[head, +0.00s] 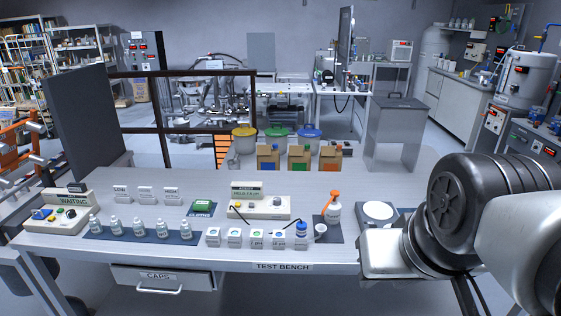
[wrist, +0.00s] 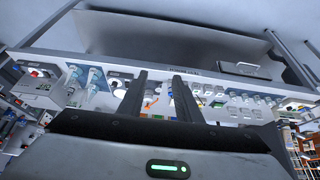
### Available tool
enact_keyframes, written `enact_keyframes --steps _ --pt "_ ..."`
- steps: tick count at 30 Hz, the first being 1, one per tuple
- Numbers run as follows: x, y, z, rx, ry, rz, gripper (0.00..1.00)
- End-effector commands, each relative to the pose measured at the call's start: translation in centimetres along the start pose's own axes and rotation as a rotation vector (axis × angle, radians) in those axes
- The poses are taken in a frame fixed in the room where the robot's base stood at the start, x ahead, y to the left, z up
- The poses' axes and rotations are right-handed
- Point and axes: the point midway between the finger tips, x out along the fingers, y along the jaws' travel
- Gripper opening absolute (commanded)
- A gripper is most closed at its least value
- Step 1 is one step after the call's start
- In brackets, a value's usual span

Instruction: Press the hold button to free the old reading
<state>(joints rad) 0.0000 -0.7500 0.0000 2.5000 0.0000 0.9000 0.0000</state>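A cream meter box (head: 262,212) stands mid-bench with a raised display (head: 247,192); its small text seems to read HELD and a number. On its top are a yellow button (head: 250,202) and a pale round knob or button (head: 277,201); their labels are too small to read, so I cannot tell which is hold. A black cable runs from the box toward the small cups. My gripper (wrist: 162,76) shows in the wrist view with its two fingers apart and nothing between them. It is over the bench's right part, away from the meter; its fingers are not clear in the head view.
A second box reading WAITING (head: 66,212) stands at the left. A green cloths pack (head: 202,207) lies left of the meter. Cartons (head: 300,158) stand behind.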

Motion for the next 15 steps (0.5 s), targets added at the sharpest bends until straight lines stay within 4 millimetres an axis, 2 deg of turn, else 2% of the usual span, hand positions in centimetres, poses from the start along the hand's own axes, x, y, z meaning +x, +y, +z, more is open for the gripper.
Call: enact_keyframes --steps 1,5,6,15 --pt "0.00 0.00 0.00 0.000 0.000 0.000 0.24" --pt "0.00 0.00 0.00 0.000 0.000 0.000 0.03" --pt "0.00 0.00 0.00 0.000 0.000 0.000 0.00" --pt "0.00 0.00 0.00 0.000 0.000 0.000 0.00"
